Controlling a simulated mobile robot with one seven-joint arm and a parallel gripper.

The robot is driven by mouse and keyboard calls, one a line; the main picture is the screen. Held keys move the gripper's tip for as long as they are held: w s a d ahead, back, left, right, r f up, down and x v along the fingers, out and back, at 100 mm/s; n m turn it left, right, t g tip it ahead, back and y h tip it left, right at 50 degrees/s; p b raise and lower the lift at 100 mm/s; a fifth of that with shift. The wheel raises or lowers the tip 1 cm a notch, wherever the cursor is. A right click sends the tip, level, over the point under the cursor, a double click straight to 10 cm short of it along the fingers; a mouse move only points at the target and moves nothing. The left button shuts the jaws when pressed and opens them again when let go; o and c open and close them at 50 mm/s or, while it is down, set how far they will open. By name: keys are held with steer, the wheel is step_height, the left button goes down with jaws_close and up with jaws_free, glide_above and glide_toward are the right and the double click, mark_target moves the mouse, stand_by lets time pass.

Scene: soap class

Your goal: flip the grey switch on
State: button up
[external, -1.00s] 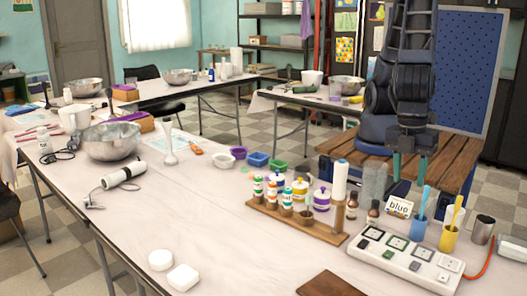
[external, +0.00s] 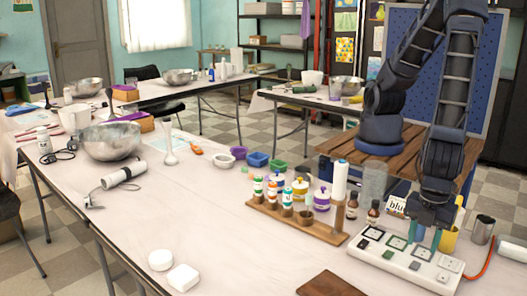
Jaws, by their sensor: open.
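Which way the grey switch is tilted is too small to tell. My gripper (external: 423,239) points down over the back of the board, behind the grey switch. Its teal fingers are apart with nothing seen between them. It hides part of the board and a cup behind.
A yellow cup (external: 448,240) and a metal cup (external: 482,229) stand close behind the board, with a red cable (external: 487,262) at its right. A wooden rack (external: 300,222) with bottles stands to the left. A brown board (external: 330,285) lies in front.

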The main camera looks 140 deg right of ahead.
mark_target(417, 262)
steer(key=shift+f, duration=2.35)
jaws_close()
steer(key=shift+w, duration=0.1)
steer(key=shift+w+r+g, duration=0.1)
steer(key=shift+w+g, duration=0.05)
steer(key=shift+g, duration=0.55)
steer(key=shift+w+r+g, duration=0.1)
steer(key=shift+w+g, duration=0.05)
steer(key=shift+g, duration=0.55)
